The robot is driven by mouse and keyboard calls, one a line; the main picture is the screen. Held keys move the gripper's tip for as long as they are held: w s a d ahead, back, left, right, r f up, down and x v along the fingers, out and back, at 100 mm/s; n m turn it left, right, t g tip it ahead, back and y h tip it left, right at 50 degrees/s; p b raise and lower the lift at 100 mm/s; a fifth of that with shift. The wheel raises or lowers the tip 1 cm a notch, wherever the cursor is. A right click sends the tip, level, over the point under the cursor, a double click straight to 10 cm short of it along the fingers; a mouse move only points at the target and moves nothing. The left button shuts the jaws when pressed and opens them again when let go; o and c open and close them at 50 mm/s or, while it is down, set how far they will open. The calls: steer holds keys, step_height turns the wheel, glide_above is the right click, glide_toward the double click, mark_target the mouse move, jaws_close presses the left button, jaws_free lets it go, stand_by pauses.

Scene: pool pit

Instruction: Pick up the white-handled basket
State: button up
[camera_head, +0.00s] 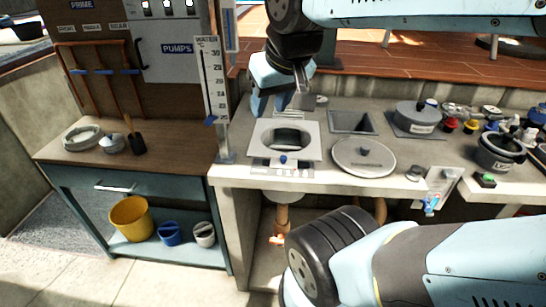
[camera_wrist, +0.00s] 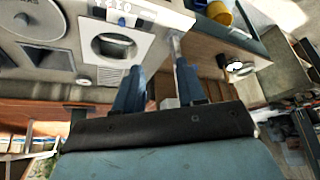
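Two small baskets stand on the low shelf at left in the head view: a blue one (camera_head: 170,234) and a pale grey-white one (camera_head: 204,235). At this size I cannot tell for sure which has the white handle. My gripper (camera_head: 283,103) is above the back of the counter, behind a white square frame (camera_head: 259,140) with a round opening, well away from both baskets. In the wrist view its two blue fingers (camera_wrist: 160,90) stand apart with nothing held between them. The frame (camera_wrist: 145,46) is beyond the fingers there.
A yellow bucket (camera_head: 130,218) is left of the baskets. Above them is a wooden worktop (camera_head: 95,160) with a drawer. A round lid (camera_head: 363,157) and a grey pot (camera_head: 417,116) occupy the counter. A tall gauge board (camera_head: 214,80) stands left of my gripper. Paved floor in front is clear.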

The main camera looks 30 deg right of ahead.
steer(key=n+g+h, duration=0.1)
steer(key=n+g, duration=0.3)
steer(key=n, duration=0.7)
glide_above(284, 147)
steer(key=s+a, duration=0.1)
steer(key=s, duration=0.1)
step_height(284, 147, down, 21)
steer(key=f, duration=0.5)
steer(key=w+f, duration=0.1)
steer(key=f, duration=0.1)
steer(key=shift+d+f, duration=0.15)
steer(key=shift+d, duration=0.2)
steer(key=shift+w+d+f, duration=0.15)
steer(key=shift+w+f, duration=0.1)
steer(key=shift+f, duration=0.7)
steer(key=shift+w+d+f, duration=0.15)
steer(key=shift+w+f, duration=0.1)
steer(key=shift+f, duration=0.65)
steer(key=shift+w+d+f, duration=0.15)
steer(key=shift+w+f, duration=0.1)
steer(key=shift+f, duration=0.7)
jaws_close()
